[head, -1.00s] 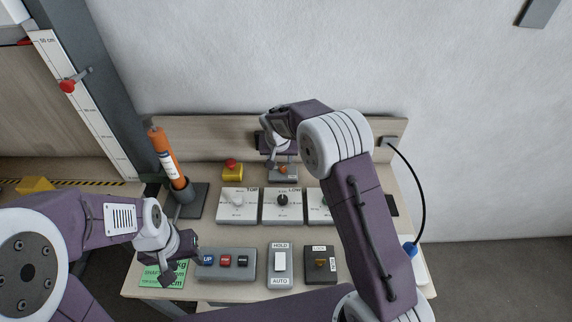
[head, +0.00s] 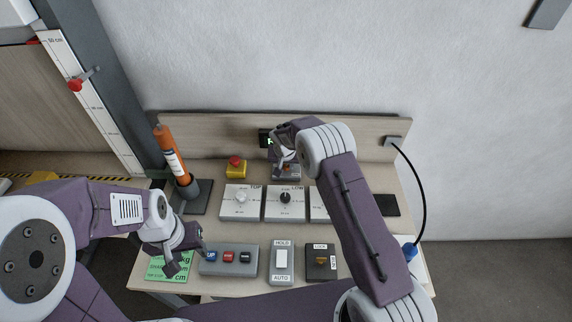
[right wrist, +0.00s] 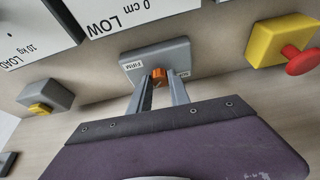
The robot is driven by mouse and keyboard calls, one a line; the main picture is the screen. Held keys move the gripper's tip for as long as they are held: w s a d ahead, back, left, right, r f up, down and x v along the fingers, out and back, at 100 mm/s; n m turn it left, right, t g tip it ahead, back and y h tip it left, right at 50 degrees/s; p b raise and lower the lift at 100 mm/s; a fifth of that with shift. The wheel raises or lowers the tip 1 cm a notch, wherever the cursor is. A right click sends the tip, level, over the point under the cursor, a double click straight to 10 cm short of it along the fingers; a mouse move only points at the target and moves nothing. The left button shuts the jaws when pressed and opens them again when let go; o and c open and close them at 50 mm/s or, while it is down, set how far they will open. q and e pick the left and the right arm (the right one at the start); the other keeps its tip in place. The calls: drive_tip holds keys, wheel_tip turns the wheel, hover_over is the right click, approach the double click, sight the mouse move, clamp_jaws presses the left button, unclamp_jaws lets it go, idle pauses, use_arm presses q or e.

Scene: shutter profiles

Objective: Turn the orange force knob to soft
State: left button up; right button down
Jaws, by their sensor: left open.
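The orange knob (right wrist: 158,77) sits on a small grey box (right wrist: 178,53) with a FIRM label on its left in the right wrist view. A second label on the right is partly covered by a finger. In the head view the knob box (head: 286,178) stands at the back of the bench, partly behind my right arm. My right gripper (right wrist: 160,84) has one finger on each side of the knob, close to it; I cannot tell whether both touch it. My left gripper (head: 188,254) is open and empty over the front left of the bench, near the green card (head: 165,272).
A red emergency button on a yellow box (head: 235,168) stands beside the knob box. TOP (head: 240,203) and LOW (head: 285,203) dial boxes lie in front of it. An orange tool (head: 171,155) stands in a holder at the left. A button box (head: 228,260) is at the front.

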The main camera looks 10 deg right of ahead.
use_arm(q)
drive_tip(key=shift+r, duration=0.2)
use_arm(e)
drive_tip(key=shift+r, duration=0.1)
drive_tip(key=shift+r+n+p, duration=0.1)
drive_tip(key=shift+n+p, duration=0.5)
drive_tip(key=shift+d+n+y+p, duration=0.15)
drive_tip(key=shift+n+y+p, duration=0.35)
drive_tip(key=shift+n, duration=0.6)
drive_tip(key=shift+f+n+y, duration=0.2)
drive_tip(key=shift+n+y, duration=0.2)
drive_tip(key=n+b, duration=0.1)
drive_tip(key=b, duration=0.1)
drive_tip(key=n+y+b, duration=0.1)
drive_tip(key=n, duration=0.1)
drive_tip(key=shift+w+d+f+b, duration=0.1)
drive_tip(key=shift+d+f+b, duration=0.1)
drive_tip(key=shift+b, duration=0.15)
use_arm(q)
drive_tip(key=shift+f+b, duration=1.3)
drive_tip(key=shift+f, duration=0.95)
use_arm(e)
drive_tip(key=shift+r+n+y, duration=0.2)
drive_tip(key=shift+n+y, duration=0.2)
drive_tip(key=shift+n, duration=0.7)
drive_tip(key=shift+g, duration=0.3)
